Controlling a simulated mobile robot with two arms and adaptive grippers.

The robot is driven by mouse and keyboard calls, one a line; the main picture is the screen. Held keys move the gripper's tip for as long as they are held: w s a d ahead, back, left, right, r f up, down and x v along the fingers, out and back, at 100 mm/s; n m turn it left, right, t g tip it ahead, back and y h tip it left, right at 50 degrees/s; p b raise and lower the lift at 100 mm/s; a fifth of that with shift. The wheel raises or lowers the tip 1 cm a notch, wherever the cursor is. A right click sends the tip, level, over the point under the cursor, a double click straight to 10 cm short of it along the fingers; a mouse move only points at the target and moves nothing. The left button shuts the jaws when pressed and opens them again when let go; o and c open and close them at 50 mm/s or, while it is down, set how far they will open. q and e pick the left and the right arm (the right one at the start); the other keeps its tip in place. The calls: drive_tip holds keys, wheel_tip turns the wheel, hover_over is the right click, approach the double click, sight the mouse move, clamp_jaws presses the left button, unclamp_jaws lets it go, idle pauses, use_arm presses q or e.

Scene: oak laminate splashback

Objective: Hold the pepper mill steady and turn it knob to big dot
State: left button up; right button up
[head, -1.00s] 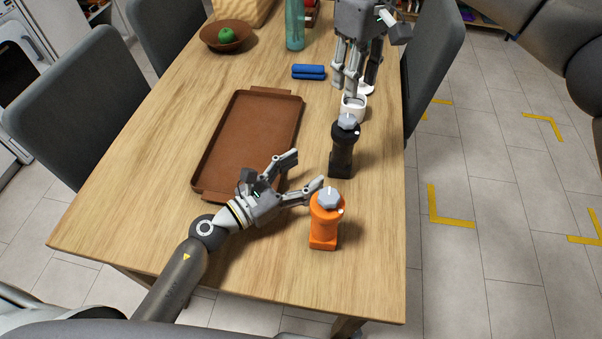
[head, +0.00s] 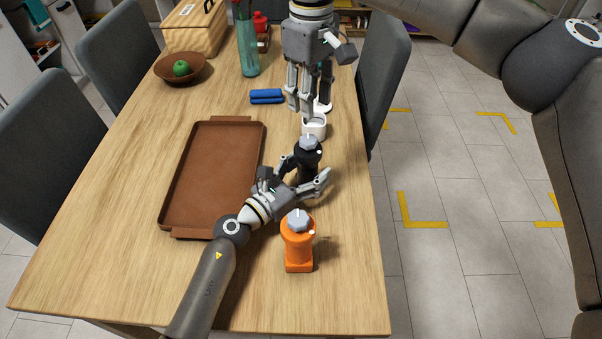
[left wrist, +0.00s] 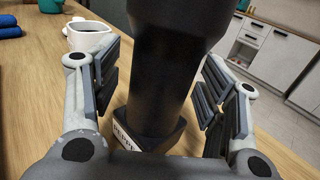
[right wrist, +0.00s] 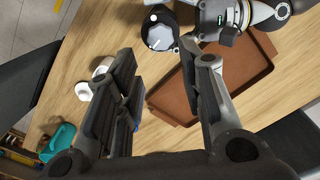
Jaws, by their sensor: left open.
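The black pepper mill (head: 308,165) stands upright on the table, with part of a "PEPPE" label (left wrist: 125,138) in the left wrist view. Its grey knob (head: 308,143) has a white pointer line, and a white dot (head: 319,152) shows on the collar. The right wrist view shows the knob (right wrist: 160,31) from above; smaller marks are unclear. My left gripper (head: 306,173) is open, its fingers on either side of the mill's body with gaps visible in the left wrist view. My right gripper (head: 308,110) is open and empty, pointing down behind the mill, above the white cup.
An orange mill (head: 298,250) stands in front of my left gripper. A white cup (head: 315,129) is just behind the black mill. A brown tray (head: 172,205) lies left.

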use_arm(q)
drive_tip(key=c, duration=1.1)
drive_tip(key=shift+c, duration=0.7)
use_arm(e)
drive_tip(key=shift+o, duration=1.8)
drive_tip(key=shift+s, duration=0.1)
drive_tip(key=shift+o, duration=0.4)
drive_tip(key=shift+s+f+n+y, duration=0.1)
drive_tip(key=shift+s+n+y, duration=0.15)
drive_tip(key=shift+n+y, duration=0.25)
drive_tip(key=n+y, duration=0.3)
drive_tip(key=n, duration=0.2)
approach(310, 139)
drive_tip(key=shift+t+y, duration=0.3)
drive_tip(key=x, duration=0.8)
drive_tip(key=shift+s+d+f, duration=0.15)
drive_tip(key=shift+s+d, duration=0.05)
drive_tip(key=shift+s, duration=0.05)
